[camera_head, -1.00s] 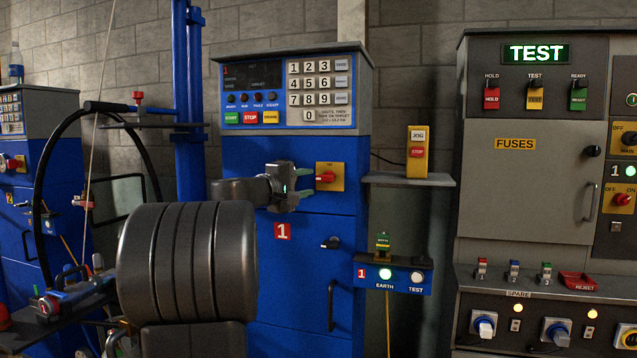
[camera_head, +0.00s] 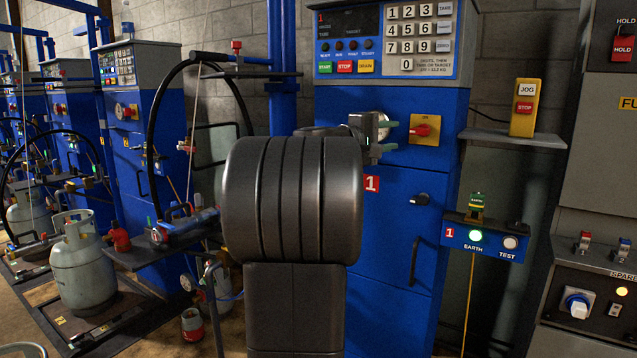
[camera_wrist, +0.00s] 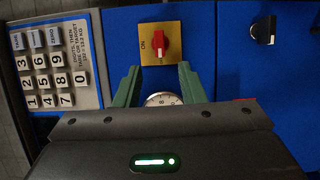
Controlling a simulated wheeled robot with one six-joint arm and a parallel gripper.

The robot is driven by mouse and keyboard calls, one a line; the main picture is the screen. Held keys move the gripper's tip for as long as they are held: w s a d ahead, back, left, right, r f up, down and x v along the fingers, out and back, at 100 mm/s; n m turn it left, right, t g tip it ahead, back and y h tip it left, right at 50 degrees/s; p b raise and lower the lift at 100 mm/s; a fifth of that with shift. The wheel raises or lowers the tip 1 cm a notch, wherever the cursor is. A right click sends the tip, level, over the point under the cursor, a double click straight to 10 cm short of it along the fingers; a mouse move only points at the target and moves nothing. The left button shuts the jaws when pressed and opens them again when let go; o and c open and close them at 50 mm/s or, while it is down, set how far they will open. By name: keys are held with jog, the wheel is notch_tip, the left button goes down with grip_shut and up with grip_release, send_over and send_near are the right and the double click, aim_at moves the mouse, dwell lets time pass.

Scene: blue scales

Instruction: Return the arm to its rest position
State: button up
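My gripper (camera_head: 389,133) is in front of the blue scale cabinet (camera_head: 390,285) marked 1, partly hidden behind my dark arm link. In the wrist view its two green fingers (camera_wrist: 159,88) are spread apart with a gap between them. A round white dial (camera_wrist: 163,98) shows in that gap, partly covered by the gripper body. I see no object clamped. The red rotary switch (camera_head: 421,130) on its yellow plate lies just beyond the fingertips; it also shows in the wrist view (camera_wrist: 162,42). My arm is still extended toward the cabinet.
A keypad panel (camera_head: 415,40) sits above the switch. A shelf with a yellow JOG/STOP box (camera_head: 525,107) and an EARTH/TEST box (camera_head: 485,240) stand at right. A hose stand, more blue scales and a grey gas cylinder (camera_head: 82,262) are at left.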

aim_at(416, 133)
jog(key=x, duration=1.1)
jog(key=shift+w+d, duration=0.2)
jog(key=shift+d, duration=0.1)
jog(key=shift+r+p, duration=0.1)
jog(key=shift+p, duration=0.3)
